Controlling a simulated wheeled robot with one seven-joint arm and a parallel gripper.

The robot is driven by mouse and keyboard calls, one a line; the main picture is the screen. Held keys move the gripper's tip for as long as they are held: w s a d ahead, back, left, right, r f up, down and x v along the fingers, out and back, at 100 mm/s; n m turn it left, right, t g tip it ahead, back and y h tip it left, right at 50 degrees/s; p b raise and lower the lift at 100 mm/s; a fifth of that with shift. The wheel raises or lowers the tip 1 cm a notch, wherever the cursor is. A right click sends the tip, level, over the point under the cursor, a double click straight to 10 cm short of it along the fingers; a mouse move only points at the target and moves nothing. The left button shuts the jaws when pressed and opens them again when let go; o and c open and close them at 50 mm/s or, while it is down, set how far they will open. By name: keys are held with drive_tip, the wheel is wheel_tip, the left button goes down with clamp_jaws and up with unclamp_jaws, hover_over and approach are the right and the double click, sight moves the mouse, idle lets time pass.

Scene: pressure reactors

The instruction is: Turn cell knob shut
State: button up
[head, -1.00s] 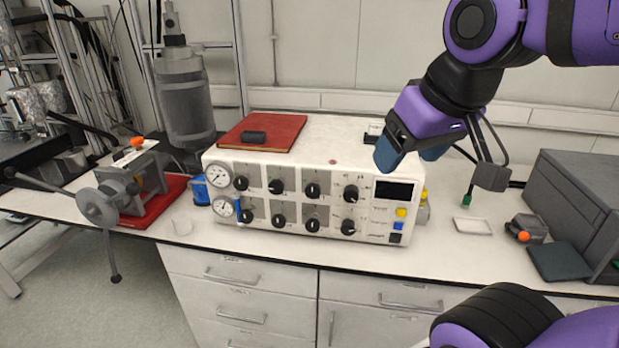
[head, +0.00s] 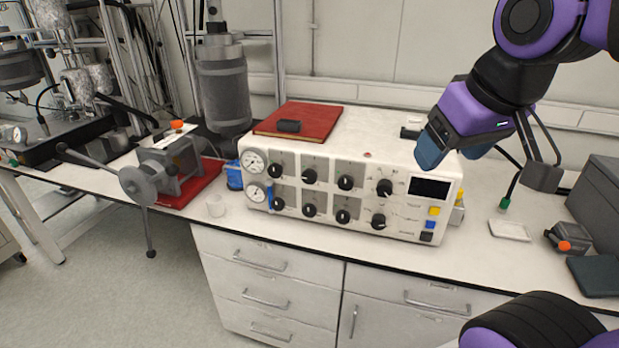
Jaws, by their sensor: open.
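A white control box (head: 398,160) stands on the bench in the middle of the head view. Its front carries two rows of black knobs, among them a top-right knob (head: 384,187) and a bottom-right knob (head: 378,221). Their labels are too small to read, so I cannot tell which is the cell knob. Two round gauges (head: 254,162) sit at the panel's left end. My gripper (head: 432,158) has blue fingertips and shows in front of the box's right end, above the dark display (head: 429,187). It is open, holds nothing, and appears apart from the knobs.
A red book (head: 310,115) with a small black object (head: 289,126) lies on the box. A clamp-like device with a handwheel (head: 138,186) stands on a red base at left.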

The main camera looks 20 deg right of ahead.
drive_tip(key=w+d+f+n+g+h, duration=0.4)
drive_tip(key=w+f+n+h, duration=0.2)
drive_tip(key=w+f+n, duration=0.15)
drive_tip(key=n+t+h, duration=0.4)
drive_tip(key=n+t, duration=1)
drive_tip(key=n, duration=0.9)
approach(308, 178)
drive_tip(key=x, duration=1.2)
drive_tip(key=shift+w+d, duration=0.25)
drive_tip(key=shift+d, duration=0.05)
drive_tip(key=c, duration=0.9)
